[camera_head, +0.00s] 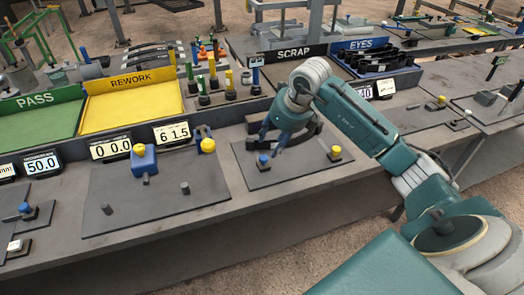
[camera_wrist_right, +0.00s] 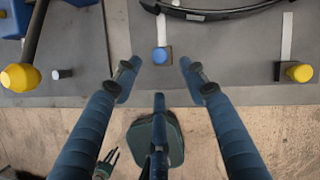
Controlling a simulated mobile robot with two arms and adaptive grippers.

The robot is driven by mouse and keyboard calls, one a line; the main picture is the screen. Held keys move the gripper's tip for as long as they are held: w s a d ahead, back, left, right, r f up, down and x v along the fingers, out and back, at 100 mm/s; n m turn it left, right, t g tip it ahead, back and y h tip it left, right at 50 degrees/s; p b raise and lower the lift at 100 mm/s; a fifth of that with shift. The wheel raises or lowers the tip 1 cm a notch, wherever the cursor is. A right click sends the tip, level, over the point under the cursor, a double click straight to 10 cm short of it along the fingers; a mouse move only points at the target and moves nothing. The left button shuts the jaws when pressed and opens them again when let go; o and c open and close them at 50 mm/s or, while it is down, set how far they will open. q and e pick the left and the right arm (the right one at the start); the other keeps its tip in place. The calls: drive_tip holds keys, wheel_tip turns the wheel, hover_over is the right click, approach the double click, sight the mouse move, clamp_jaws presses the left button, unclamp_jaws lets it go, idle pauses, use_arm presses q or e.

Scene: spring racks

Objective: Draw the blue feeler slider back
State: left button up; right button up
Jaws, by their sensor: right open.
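The blue feeler slider is a small dark block with a round blue knob (camera_head: 263,160), on a grey plate (camera_head: 305,175). In the wrist view its blue knob (camera_wrist_right: 160,55) sits at the front end of a pale straight track (camera_wrist_right: 163,30). My right gripper (camera_head: 277,143) is open and empty, above and close to the blue knob. In the wrist view the right gripper (camera_wrist_right: 159,78) has its fingers spread, with the knob just beyond the gap between the tips. I see no contact. My left gripper is not clearly shown.
A yellow-knobbed slider (camera_head: 335,153) stands to the right on the same plate. A black curved piece (camera_wrist_right: 225,13) lies behind the blue knob. A blue block (camera_head: 144,160) and a yellow-ended lever (camera_head: 208,146) are on the left plate. The bench's front edge is close.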

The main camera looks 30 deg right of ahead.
drive_tip(key=p, duration=0.1)
hover_over(264, 157)
drive_tip(key=s, duration=0.3)
drive_tip(key=f, duration=0.4)
drive_tip(key=shift+w+f, duration=0.2)
drive_tip(key=shift+f, duration=0.05)
drive_tip(key=p+x, duration=0.1)
drive_tip(key=x, duration=0.1)
drive_tip(key=shift+w+d+f, duration=0.1)
drive_tip(key=shift+w+f, duration=0.4)
drive_tip(key=shift+f, duration=0.5)
drive_tip(key=shift+w, duration=0.1)
drive_tip(key=shift+c, duration=0.5)
use_arm(q)
drive_tip(key=s+r, duration=0.2)
drive_tip(key=s, duration=0.1)
drive_tip(key=shift+r, duration=0.1)
use_arm(e)
clamp_jaws()
